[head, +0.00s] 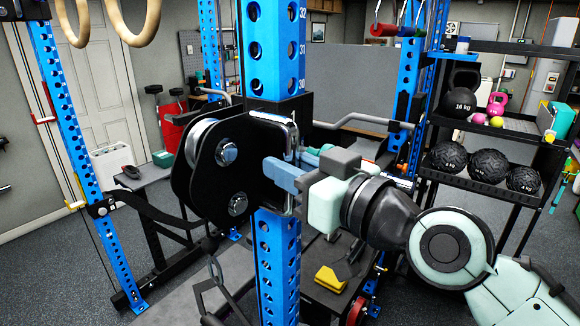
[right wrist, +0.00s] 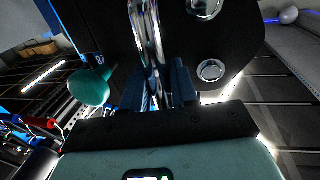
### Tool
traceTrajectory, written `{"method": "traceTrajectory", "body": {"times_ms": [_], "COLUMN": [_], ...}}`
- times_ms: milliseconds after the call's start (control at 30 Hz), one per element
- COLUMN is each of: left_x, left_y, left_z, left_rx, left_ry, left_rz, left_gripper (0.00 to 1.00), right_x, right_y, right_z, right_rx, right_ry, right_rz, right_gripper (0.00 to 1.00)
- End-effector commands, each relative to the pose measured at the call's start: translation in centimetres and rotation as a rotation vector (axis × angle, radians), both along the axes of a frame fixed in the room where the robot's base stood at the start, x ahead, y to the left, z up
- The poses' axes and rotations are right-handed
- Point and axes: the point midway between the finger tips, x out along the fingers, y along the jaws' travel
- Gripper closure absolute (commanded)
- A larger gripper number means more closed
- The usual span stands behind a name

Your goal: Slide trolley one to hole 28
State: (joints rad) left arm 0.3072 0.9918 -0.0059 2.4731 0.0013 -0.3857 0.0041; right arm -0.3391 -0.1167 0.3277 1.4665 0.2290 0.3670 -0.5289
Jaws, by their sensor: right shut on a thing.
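Trolley one, a black plate carriage with round bolts (head: 208,165), sits around the blue numbered upright (head: 275,60). The upright's labels 32, 31 and 30 show above the trolley; the holes behind the trolley are hidden, and the labels below it are too small to read surely. A chrome handle (head: 292,125) stands on the trolley's right side. My right gripper (head: 280,172) reaches in from the right with its blue fingers at this handle. In the right wrist view the fingers (right wrist: 165,88) are shut on the chrome bar (right wrist: 146,45). My left gripper is not in view.
Wooden rings (head: 138,25) hang at upper left. A rack (head: 480,185) with several balls stands at right. A yellow object (head: 330,278) lies low behind the upright.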

Motion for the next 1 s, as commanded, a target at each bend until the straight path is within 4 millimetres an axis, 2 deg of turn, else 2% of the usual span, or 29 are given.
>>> {"method": "traceTrajectory", "body": {"times_ms": [67,100,133,167,567,667,1000], "left_x": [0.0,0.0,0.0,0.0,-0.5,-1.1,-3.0], "left_y": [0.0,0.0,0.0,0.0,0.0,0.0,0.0], "left_z": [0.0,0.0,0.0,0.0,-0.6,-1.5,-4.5], "left_rx": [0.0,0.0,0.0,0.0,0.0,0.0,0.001], "left_ry": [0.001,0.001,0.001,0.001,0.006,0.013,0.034], "left_rz": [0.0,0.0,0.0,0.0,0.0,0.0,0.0], "left_gripper": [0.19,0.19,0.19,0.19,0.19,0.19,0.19], "right_x": [0.0,0.0,0.0,0.0,-0.6,-1.7,-7.3], "right_y": [0.0,0.0,0.0,0.0,-0.5,-1.6,-6.7], "right_z": [0.0,-0.1,-0.1,-0.1,-0.3,-0.4,-0.3], "right_rx": [0.0,0.0,-0.001,-0.001,-0.001,-0.001,-0.001], "right_ry": [0.0,0.0,0.001,0.001,0.003,0.001,-0.001], "right_rz": [-0.001,-0.001,-0.001,0.0,0.0,-0.001,-0.001], "right_gripper": [1.0,0.69,0.59,0.54,0.54,0.54,0.54]}}
